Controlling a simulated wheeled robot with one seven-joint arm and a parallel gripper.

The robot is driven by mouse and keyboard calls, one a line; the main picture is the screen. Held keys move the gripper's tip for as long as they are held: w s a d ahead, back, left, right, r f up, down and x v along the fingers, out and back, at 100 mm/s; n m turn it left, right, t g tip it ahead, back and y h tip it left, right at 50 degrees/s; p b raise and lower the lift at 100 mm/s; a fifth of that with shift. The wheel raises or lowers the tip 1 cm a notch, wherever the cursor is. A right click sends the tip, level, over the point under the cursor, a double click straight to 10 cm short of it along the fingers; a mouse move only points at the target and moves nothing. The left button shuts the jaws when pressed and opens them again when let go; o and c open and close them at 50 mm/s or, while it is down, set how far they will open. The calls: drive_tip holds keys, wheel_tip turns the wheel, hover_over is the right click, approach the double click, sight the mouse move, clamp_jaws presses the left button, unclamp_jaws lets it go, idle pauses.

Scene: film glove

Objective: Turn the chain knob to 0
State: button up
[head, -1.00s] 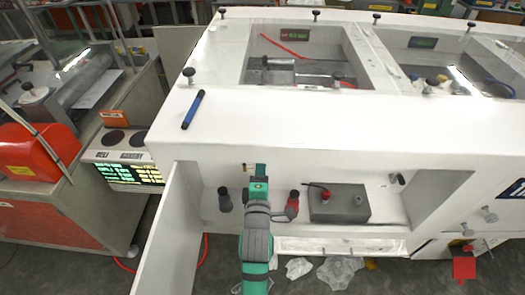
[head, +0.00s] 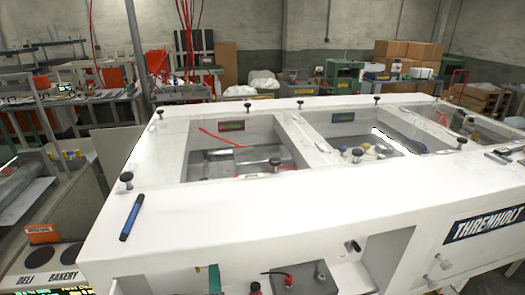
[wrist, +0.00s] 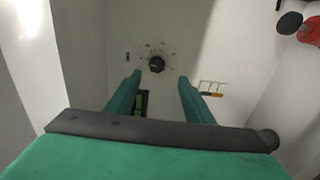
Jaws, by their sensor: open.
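A round black knob (wrist: 156,64) with small marks around it is on a pale panel in the wrist view. Its labels and pointer are too small to read, so I cannot tell its setting or whether it is the chain knob. My gripper (wrist: 160,77) is open, its two green fingers apart and pointing toward the panel. The knob shows in the gap between and beyond the fingertips, nearer the left one; no contact shows. In the head view, part of my green gripper (head: 214,279) shows at the bottom edge; the knob is not visible there.
A black and red object (wrist: 310,30) is at the upper right of the wrist view. A grey box (head: 298,277) sits in the white machine's recess. A blue pen (head: 132,217) lies on the machine's white top (head: 230,215). A black-and-green slot (wrist: 140,103) shows between the fingers.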

drive_tip(key=s+d+f+m+h, duration=0.1)
drive_tip(key=s+d+f+m, duration=0.35)
drive_tip(key=s, duration=0.35)
drive_tip(key=s+d+f+m+g+h, duration=0.1)
drive_tip(key=s+d+f+m+h, duration=0.1)
drive_tip(key=s+d+f+m, duration=0.45)
drive_tip(key=s+d+f+m+h, duration=0.1)
drive_tip(key=s+d+f+m, duration=0.2)
drive_tip(key=s, duration=0.7)
drive_tip(key=s+d+r+m+g+h, duration=0.1)
drive_tip(key=s+d+m, duration=0.1)
drive_tip(key=s+m, duration=0.5)
drive_tip(key=v, duration=0.3)
drive_tip(key=shift+s+d, duration=0.2)
drive_tip(key=shift+d, duration=0.05)
